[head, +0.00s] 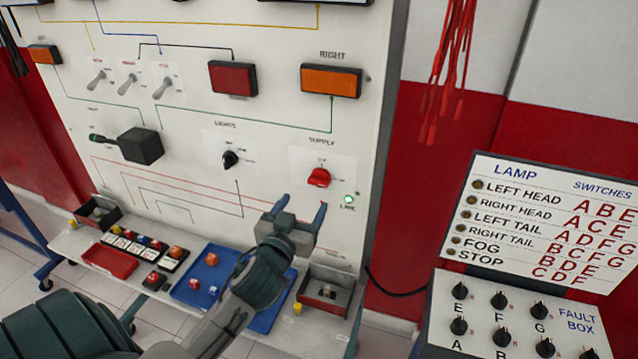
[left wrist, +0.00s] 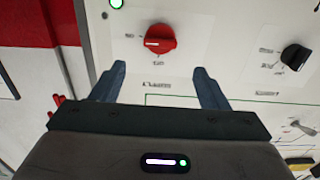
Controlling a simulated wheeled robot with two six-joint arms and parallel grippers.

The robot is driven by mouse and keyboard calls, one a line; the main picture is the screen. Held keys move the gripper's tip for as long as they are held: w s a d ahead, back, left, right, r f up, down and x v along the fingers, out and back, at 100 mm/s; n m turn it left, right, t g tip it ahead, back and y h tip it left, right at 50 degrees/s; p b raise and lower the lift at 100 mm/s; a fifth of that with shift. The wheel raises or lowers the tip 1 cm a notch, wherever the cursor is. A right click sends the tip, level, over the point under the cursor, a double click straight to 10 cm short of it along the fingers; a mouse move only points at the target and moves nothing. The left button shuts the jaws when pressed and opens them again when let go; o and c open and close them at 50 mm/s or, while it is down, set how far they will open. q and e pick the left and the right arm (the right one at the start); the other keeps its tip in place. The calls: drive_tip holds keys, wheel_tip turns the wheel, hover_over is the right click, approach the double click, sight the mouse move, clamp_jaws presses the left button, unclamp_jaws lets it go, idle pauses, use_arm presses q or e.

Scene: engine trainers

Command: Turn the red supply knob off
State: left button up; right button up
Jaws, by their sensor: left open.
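The red supply knob (head: 319,177) sits on the white panel under the word SUPPLY. A lit green lamp (head: 348,199) is just to its lower right. My left gripper (head: 304,208) is open and empty, with its fingertips a little below the knob in the head view. In the left wrist view the red knob (left wrist: 158,40) shows ahead of the two spread fingers (left wrist: 157,76), apart from them. A white mark on the knob points left in that view. My right gripper is not in view.
A black lights knob (head: 230,160) is left of the supply knob. A narrow shelf below holds a blue tray (head: 268,318), a red tray (head: 110,260) and a small bin (head: 325,303). A fault box (head: 515,325) stands at right.

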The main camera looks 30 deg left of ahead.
sight(317, 183)
use_arm(q)
drive_tip(key=p+x, duration=0.2)
drive_tip(key=x, duration=0.4)
drive_tip(key=shift+w+r, duration=0.15)
drive_tip(key=shift+w, duration=0.1)
drive_tip(key=shift+w+a+f+p, duration=0.15)
drive_tip(key=shift+w+p, duration=0.1)
drive_tip(key=shift+w, duration=0.2)
drive_tip(key=shift+w+a+f+p, duration=0.1)
drive_tip(key=shift+w+a+p, duration=0.1)
drive_tip(key=shift+w, duration=0.2)
drive_tip(key=shift+d, duration=0.1)
drive_tip(key=c, duration=1)
